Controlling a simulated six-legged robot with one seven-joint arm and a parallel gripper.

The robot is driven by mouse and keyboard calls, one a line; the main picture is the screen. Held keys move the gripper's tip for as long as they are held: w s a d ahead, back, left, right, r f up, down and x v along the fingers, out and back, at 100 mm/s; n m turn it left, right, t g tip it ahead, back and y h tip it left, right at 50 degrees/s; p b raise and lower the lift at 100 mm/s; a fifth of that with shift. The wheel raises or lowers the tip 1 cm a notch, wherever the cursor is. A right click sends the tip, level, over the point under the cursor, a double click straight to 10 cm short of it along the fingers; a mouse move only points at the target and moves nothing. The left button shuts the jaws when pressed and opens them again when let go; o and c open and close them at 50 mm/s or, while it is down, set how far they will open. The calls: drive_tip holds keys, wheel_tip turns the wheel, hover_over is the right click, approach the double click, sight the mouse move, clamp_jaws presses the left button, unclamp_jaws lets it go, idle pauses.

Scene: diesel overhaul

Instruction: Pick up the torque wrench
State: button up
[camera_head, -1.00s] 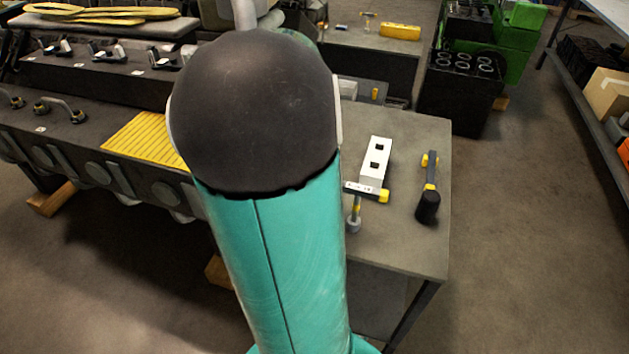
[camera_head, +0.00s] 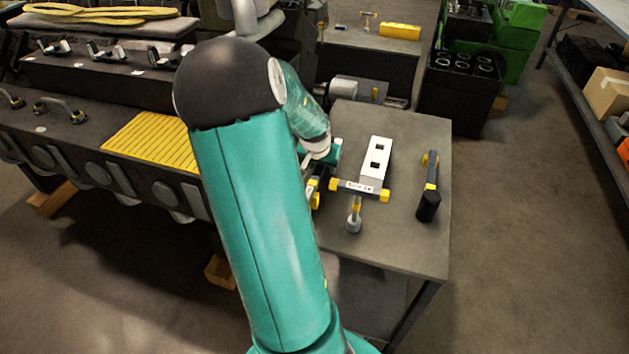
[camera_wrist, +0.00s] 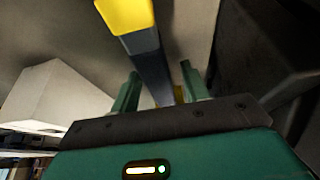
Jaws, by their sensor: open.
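A long black tool with a yellow end, probably the torque wrench (camera_wrist: 147,58), runs between the fingers of my gripper (camera_wrist: 160,88) in the wrist view. The two green fingers stand apart on either side of its dark shaft, and its lower end is hidden behind my gripper body. I cannot tell whether the fingers touch it. In the head view my gripper (camera_head: 322,157) is low over the left part of the grey bench, partly hidden by my arm. Yellow and dark parts, probably of the same tool, show just below it (camera_head: 315,196).
On the bench (camera_head: 410,238), a white block with square holes (camera_head: 375,163) stands right of my gripper, with a yellow-ended T-shaped tool (camera_head: 354,208) in front. A black-and-yellow hammer-like tool (camera_head: 430,187) lies farther right. The engine with a yellow ribbed plate (camera_head: 150,140) is left.

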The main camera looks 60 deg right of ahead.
clamp_jaws()
drive_tip(key=shift+r, duration=0.15)
idle(0.4)
drive_tip(key=shift+r, duration=0.6)
drive_tip(key=w+a+r, duration=0.9)
drive_tip(key=a+r, duration=0.1)
drive_tip(key=r, duration=0.1)
drive_tip(key=shift+a+r, duration=0.25)
drive_tip(key=shift+w, duration=0.1)
